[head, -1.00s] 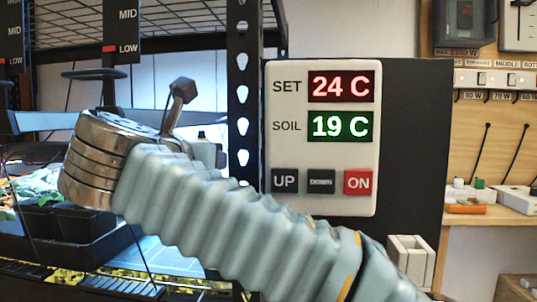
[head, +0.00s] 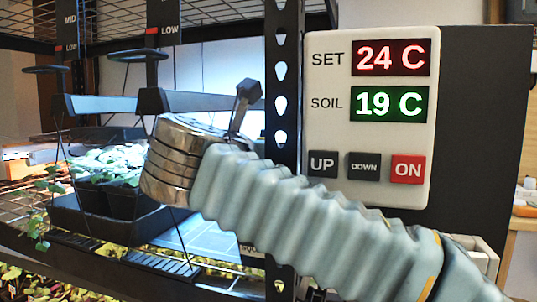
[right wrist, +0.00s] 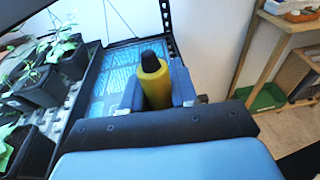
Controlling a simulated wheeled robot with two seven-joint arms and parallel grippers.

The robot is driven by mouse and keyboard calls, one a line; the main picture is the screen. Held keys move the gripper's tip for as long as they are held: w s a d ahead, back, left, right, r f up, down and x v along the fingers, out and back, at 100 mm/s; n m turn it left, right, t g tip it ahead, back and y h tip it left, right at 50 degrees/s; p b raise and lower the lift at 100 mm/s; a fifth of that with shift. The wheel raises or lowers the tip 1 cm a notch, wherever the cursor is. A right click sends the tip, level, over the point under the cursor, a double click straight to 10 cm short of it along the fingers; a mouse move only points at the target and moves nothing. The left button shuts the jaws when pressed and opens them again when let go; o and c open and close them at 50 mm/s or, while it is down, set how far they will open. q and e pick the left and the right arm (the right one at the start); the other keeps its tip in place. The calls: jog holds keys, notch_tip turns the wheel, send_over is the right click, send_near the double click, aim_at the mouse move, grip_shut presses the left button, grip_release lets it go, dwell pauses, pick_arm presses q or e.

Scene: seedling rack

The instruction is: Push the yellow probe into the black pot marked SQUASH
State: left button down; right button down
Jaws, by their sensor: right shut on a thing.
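The yellow probe (right wrist: 152,84), with a black top, is between the fingers of my right gripper (right wrist: 157,90), which is shut on it. In the head view my right arm crosses the rack front; its wrist hides the gripper and probe. Black pots with green seedlings stand on the rack: a pot (head: 122,203) left of my wrist in the head view, and several at the left in the right wrist view, such as the near pot (right wrist: 33,152). I cannot read SQUASH on any pot. The probe appears right of the pots, apart from them. My left gripper is not in view.
A control panel (head: 318,215) showing SET 24 C and SOIL 19 C is on the rack's right side. A black perforated post (head: 283,90) stands beside it. A blue patterned mat (right wrist: 112,82) lies right of the pots. Lamp bars (head: 205,101) hang above the pots.

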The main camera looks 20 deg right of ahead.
jog(key=shift+f+b, duration=0.7)
jog(key=shift+f, duration=0.2)
jog(key=shift+f+b, duration=0.7)
jog(key=shift+f, duration=0.45)
jog(key=shift+f+b, duration=0.65)
jog(key=shift+f, duration=0.5)
jog(key=c, duration=0.8)
grip_release()
jog(key=shift+r, duration=0.1)
